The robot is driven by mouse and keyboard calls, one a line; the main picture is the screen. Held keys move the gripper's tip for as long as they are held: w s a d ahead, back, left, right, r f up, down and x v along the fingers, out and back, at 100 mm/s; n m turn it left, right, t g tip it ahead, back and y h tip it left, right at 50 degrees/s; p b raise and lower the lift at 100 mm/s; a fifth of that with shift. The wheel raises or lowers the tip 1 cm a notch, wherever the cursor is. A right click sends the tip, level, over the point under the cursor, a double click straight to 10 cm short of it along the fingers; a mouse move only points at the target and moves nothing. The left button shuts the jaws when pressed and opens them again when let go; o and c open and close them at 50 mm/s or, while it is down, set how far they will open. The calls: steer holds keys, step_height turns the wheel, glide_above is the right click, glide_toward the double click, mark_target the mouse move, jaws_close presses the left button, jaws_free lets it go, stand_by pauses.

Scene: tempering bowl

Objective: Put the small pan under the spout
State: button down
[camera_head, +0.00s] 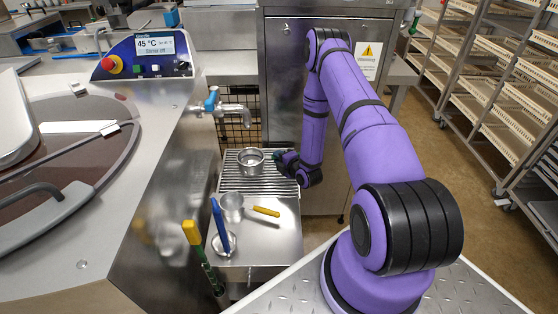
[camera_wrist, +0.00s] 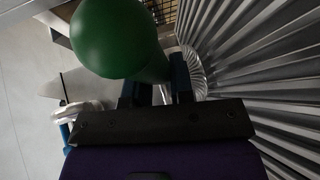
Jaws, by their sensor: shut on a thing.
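The small pan (camera_head: 250,162) is a round metal pan at the slatted grate, below and close to the spout (camera_head: 236,109) in the head view. Its green handle (camera_wrist: 115,38) fills the upper middle of the wrist view. My gripper (camera_head: 286,160) is at the pan's right side. In the wrist view my gripper (camera_wrist: 156,92) is shut on the handle, with a finger on each side. The handle hides much of the pan there. I cannot tell whether the pan rests on the grate or hangs just above it.
The machine's steel side (camera_head: 160,190) stands to the left. A cabinet (camera_head: 285,90) stands behind.

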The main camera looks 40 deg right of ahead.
steer(key=shift+f, duration=0.6)
steer(key=c, duration=1)
jaws_free()
